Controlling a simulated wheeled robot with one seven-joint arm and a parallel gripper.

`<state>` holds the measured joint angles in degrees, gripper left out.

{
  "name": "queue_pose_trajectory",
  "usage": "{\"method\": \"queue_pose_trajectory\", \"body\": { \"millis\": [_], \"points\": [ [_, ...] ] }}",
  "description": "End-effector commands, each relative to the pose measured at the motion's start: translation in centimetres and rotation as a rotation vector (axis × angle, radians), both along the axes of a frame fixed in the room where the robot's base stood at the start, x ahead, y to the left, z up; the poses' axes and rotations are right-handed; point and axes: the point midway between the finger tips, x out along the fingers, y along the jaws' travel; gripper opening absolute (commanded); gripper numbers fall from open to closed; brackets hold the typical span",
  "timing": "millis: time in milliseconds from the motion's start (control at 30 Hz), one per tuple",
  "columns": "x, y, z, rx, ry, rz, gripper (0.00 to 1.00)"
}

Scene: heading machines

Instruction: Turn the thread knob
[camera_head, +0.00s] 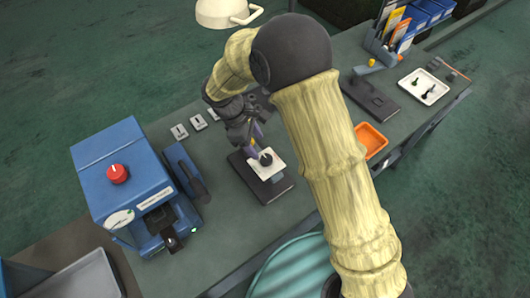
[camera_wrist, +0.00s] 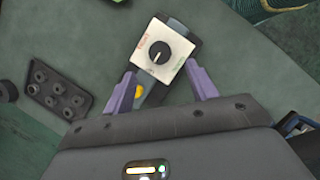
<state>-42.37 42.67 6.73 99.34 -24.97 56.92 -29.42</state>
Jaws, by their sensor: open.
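The thread knob (camera_wrist: 159,52) is a round black dial with a light pointer line. It sits on a white square plate (camera_wrist: 148,65) with small coloured lettering, on a dark block. In the head view the knob (camera_head: 265,158) stands up from the white plate near the middle of the bench. My gripper (camera_wrist: 159,85) is open and empty, with its two purple fingers spread on either side of the plate's near part. The knob lies just beyond the fingertips in the wrist view. In the head view my gripper (camera_head: 255,138) is close above the knob, partly hidden by my wrist.
A blue machine (camera_head: 130,170) with a red button stands to the left. An orange tray (camera_head: 371,141), a dark flat box (camera_head: 371,97) and a white tray (camera_head: 423,87) are to the right. A lamp (camera_head: 226,12) hangs at the back.

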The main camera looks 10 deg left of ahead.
Motion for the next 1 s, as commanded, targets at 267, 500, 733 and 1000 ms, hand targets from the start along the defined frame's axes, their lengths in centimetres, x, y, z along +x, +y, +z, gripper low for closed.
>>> {"method": "queue_pose_trajectory", "body": {
  "millis": [267, 500, 733, 1000],
  "points": [
    [0.1, -2.0, -4.3, -0.004, 0.004, -0.001, 0.57],
    [0.2, -2.8, -6.6, -0.001, 0.001, 0.001, 0.57],
    [0.2, -2.9, -6.8, 0.0, 0.0, 0.0, 0.57],
    [0.2, -2.9, -6.8, 0.0, 0.0, -0.001, 0.14]
  ]
}}
